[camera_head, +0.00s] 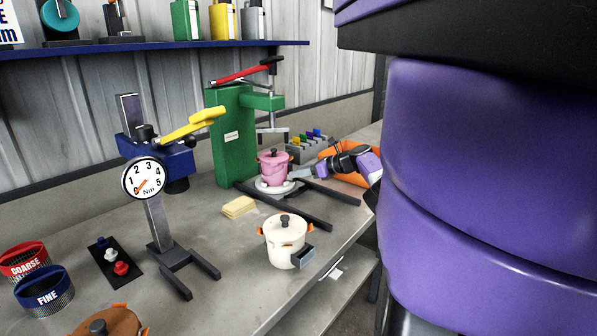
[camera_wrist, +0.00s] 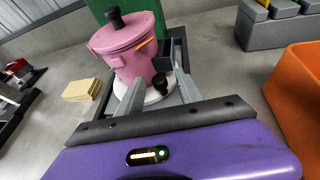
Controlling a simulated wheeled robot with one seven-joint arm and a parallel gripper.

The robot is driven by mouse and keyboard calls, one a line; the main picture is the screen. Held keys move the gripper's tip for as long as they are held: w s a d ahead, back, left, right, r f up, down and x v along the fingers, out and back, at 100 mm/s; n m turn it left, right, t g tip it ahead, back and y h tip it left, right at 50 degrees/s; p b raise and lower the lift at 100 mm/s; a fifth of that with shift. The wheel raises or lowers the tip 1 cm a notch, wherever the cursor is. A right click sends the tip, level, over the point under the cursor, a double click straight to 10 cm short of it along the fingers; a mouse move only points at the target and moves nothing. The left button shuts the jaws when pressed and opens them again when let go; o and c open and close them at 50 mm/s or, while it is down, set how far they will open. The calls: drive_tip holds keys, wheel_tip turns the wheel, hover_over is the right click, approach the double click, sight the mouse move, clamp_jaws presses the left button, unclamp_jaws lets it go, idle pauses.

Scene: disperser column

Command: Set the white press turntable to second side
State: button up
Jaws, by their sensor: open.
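The white turntable (camera_head: 274,187) is a round disc at the foot of the green press (camera_head: 232,135). A pink lidded pot (camera_head: 273,166) stands upright on it. In the wrist view, the turntable (camera_wrist: 152,97) shows below the pot (camera_wrist: 130,45), with a small black knob (camera_wrist: 160,83) at its near edge. My gripper (camera_head: 298,174) reaches in from the right at turntable height. In the wrist view, its open fingers (camera_wrist: 158,88) lie on either side of the knob. I cannot tell whether they touch it. Which side the turntable is set to cannot be read.
A cream pot (camera_head: 285,240) stands nearer on the bench. Yellow pads (camera_head: 238,207) lie left of the press's dark base legs. A blue press with a dial (camera_head: 144,178) is further left. An orange bin (camera_wrist: 300,85) and a grey rack (camera_wrist: 275,32) are close on my gripper's right.

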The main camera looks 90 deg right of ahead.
drive_tip(key=p+v, duration=0.2)
drive_tip(key=v, duration=0.5)
idle(0.6)
